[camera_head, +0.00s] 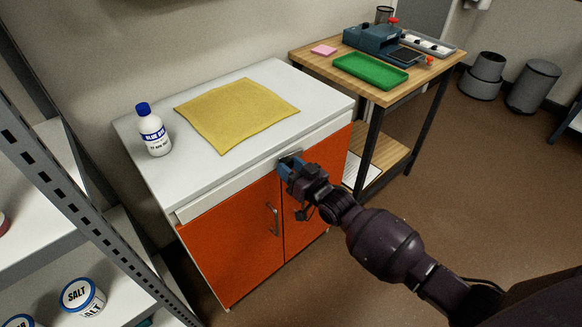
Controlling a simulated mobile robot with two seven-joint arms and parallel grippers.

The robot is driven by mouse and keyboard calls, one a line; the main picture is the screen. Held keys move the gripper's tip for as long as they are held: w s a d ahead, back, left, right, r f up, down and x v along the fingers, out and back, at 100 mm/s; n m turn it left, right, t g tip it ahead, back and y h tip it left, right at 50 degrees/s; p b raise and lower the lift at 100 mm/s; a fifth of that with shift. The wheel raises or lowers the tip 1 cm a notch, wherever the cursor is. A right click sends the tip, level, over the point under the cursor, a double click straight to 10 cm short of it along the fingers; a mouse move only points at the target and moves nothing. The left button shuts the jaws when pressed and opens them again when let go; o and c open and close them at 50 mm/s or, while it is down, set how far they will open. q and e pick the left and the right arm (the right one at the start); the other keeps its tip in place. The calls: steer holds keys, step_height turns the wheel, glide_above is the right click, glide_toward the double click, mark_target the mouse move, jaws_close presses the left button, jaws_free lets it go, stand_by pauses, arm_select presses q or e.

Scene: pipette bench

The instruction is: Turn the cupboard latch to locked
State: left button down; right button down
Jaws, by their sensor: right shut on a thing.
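The cupboard (228,250) has orange double doors under a white top, and both doors look closed. A metal bar handle (273,219) is on its left door. My right gripper (287,165) is at the upper front of the cupboard, near where the doors meet, just below the top's front edge. It is shut on the latch, of which only a small grey plate (291,154) shows behind the fingers. The fingers hide the rest, so the latch's angle cannot be told. My left gripper is not in view.
A white bottle with a blue cap (154,134) and a yellow cloth (236,112) are on the cupboard top. A wooden table (428,81) with a green tray (371,72) stands to the right. A metal shelf (85,195) is close on the left.

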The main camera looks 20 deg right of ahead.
steer(key=shift+m+b, duration=0.35)
steer(key=shift+m, duration=7.55)
steer(key=c, duration=0.7)
jaws_free()
steer(key=shift+o, duration=0.2)
steer(key=v, duration=1)
steer(key=shift+s+p, duration=0.4)
